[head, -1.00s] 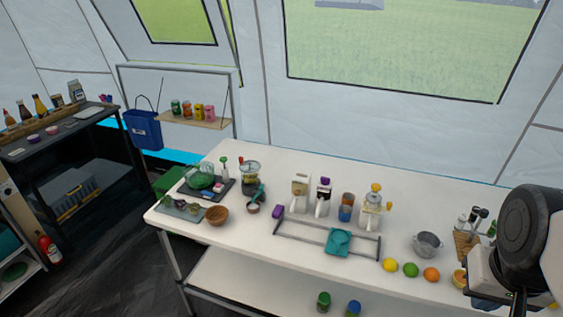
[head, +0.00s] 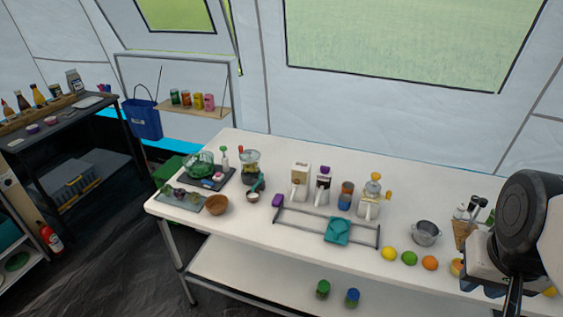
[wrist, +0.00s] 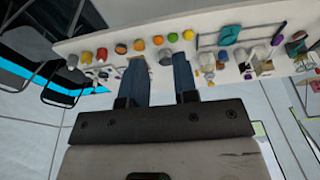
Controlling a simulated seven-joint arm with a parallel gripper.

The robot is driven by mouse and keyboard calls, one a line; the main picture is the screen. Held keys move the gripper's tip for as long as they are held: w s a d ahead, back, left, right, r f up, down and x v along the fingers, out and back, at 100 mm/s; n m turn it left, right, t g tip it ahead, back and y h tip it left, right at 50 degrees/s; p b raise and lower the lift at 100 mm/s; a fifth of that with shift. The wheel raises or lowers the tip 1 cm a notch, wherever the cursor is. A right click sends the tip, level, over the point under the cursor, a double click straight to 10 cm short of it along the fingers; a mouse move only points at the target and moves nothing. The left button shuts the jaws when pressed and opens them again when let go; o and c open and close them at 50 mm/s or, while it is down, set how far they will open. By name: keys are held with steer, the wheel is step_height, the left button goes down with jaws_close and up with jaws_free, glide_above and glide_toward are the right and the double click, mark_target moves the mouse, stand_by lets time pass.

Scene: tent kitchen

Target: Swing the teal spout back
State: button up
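A teal piece (head: 337,231) sits on a grey rail frame (head: 304,225) near the front middle of the white table. It is the likeliest match for the teal spout, but its exact shape and swing position are too small to tell. It also shows in the wrist view (wrist: 229,34), to the right of my fingers. My gripper (wrist: 159,58) is open and empty, its two fingers well apart in the wrist view. It is clear of the teal piece. In the head view my arm is at the right edge and my fingertips cannot be made out.
Dispensers (head: 299,182) stand behind the rail. A lemon (head: 389,253), lime (head: 409,258) and orange (head: 430,263) lie along the front edge, with a metal pot (head: 426,233) behind. A wooden bowl (head: 217,204) and teal scoop (head: 257,185) are left.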

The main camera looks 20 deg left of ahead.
steer(key=shift+o, duration=1.1)
steer(key=shift+w+a+r, duration=0.1)
steer(key=shift+w+a, duration=0.05)
steer(key=shift+w, duration=0.15)
steer(key=o, duration=0.3)
steer(key=w+a+m, duration=0.1)
steer(key=w+a, duration=0.2)
steer(key=w, duration=0.2)
steer(key=w+a+r+m+y, duration=0.1)
steer(key=w+a+m, duration=0.1)
steer(key=w, duration=0.3)
steer(key=w+a+r+m, duration=0.1)
steer(key=w+a+m, duration=0.1)
steer(key=w, duration=0.3)
steer(key=shift+w+a+y, duration=0.3)
steer(key=shift+w+a, duration=0.1)
steer(key=shift+a, duration=0.4)
steer(key=m+g+y, duration=0.2)
steer(key=m+y, duration=0.1)
steer(key=m, duration=1.1)
glide_above(261, 175)
steer(key=d, duration=0.4)
step_height(261, 175, down, 22)
steer(key=shift+s+a+f, duration=0.1)
steer(key=shift+a+f, duration=0.1)
steer(key=shift+a, duration=0.05)
steer(key=shift+f, duration=0.15)
steer(key=shift+x, duration=3.75)
